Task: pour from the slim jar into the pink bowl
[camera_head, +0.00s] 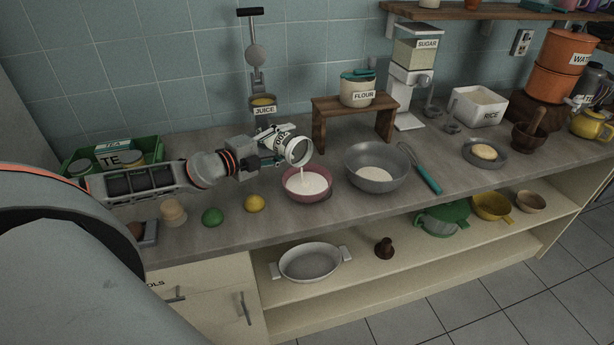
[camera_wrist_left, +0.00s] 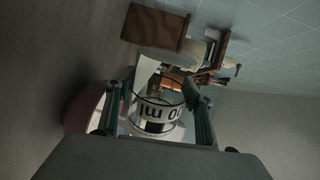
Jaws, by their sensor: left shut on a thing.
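The slim jar (camera_head: 282,139), white with dark lettering, is tipped over the pink bowl (camera_head: 291,194), its open mouth facing forward and down. A thin white stream runs from its mouth into the bowl, where white contents cover the inside. My left gripper (camera_head: 272,159) comes in from the left and is shut on the jar. In the left wrist view the jar (camera_wrist_left: 158,117) sits between the two fingers, and part of the pink bowl (camera_wrist_left: 78,112) shows beside them. My right gripper is not in view.
A grey bowl (camera_head: 352,176) with pale contents stands right of the pink bowl. A yellow fruit (camera_head: 254,203) and a green one (camera_head: 212,216) lie near the counter's front edge. A wooden stand (camera_head: 383,117) bears the flour jar (camera_head: 358,91). The juice dispenser (camera_head: 257,62) stands behind the slim jar.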

